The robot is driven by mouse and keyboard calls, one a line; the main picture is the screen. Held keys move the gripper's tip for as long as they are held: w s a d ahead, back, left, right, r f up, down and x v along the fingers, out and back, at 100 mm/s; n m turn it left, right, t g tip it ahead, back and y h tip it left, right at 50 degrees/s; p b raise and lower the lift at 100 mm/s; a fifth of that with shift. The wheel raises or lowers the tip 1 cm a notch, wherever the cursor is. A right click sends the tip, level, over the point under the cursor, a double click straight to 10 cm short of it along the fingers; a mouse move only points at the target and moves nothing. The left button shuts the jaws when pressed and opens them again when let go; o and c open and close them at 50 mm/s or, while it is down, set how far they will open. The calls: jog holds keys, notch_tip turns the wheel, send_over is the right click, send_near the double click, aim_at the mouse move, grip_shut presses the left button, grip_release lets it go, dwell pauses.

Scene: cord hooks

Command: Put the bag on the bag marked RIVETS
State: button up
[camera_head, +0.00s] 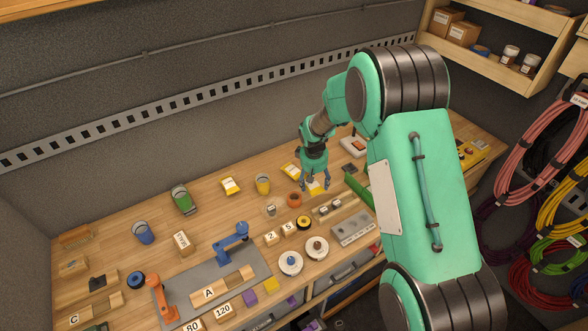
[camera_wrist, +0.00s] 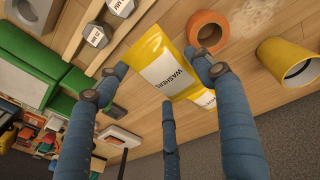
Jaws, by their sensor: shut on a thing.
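My gripper (camera_head: 315,184) is over the workbench toward its back wall. In the wrist view its blue fingers (camera_wrist: 160,82) are closed around a yellow bag with a white label reading WASHERS (camera_wrist: 160,62). Another yellow bag with a white label (camera_wrist: 205,99) shows partly behind it; its print is hidden. In the head view, one yellow bag (camera_head: 230,186) lies left of the gripper and another (camera_head: 290,171) lies just behind it to the left. Their labels are too small to read, so I cannot tell which is marked RIVETS.
An orange ring-like pot (camera_wrist: 207,29) and a yellow cup (camera_wrist: 286,63) stand near the gripper. A green object (camera_head: 357,187) and a wooden block with metal weights (camera_wrist: 100,32) are close by. Bare wood lies around the leftmost bag.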

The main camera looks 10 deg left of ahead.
aim_at(308, 188)
jog(key=s, duration=0.1)
jog(key=s+a, duration=0.1)
jog(key=s+a+r, duration=0.1)
jog(key=s, duration=0.1)
jog(key=w+a, duration=0.2)
jog(key=w, duration=0.3)
jog(key=w+a+f+p, duration=0.1)
jog(key=w+a, duration=0.1)
jog(key=w, duration=0.2)
jog(key=w+a+p, duration=0.1)
jog(key=w+a, duration=0.1)
jog(key=w, duration=0.3)
jog(key=shift+w+a+f, duration=0.2)
jog(key=shift+w+a, duration=0.1)
jog(key=shift+a, duration=0.05)
jog(key=shift+f, duration=0.15)
dwell(0.4)
jog(key=shift+f+p, duration=0.55)
jog(key=shift+f, duration=1.1)
jog(key=shift+f, duration=0.1)
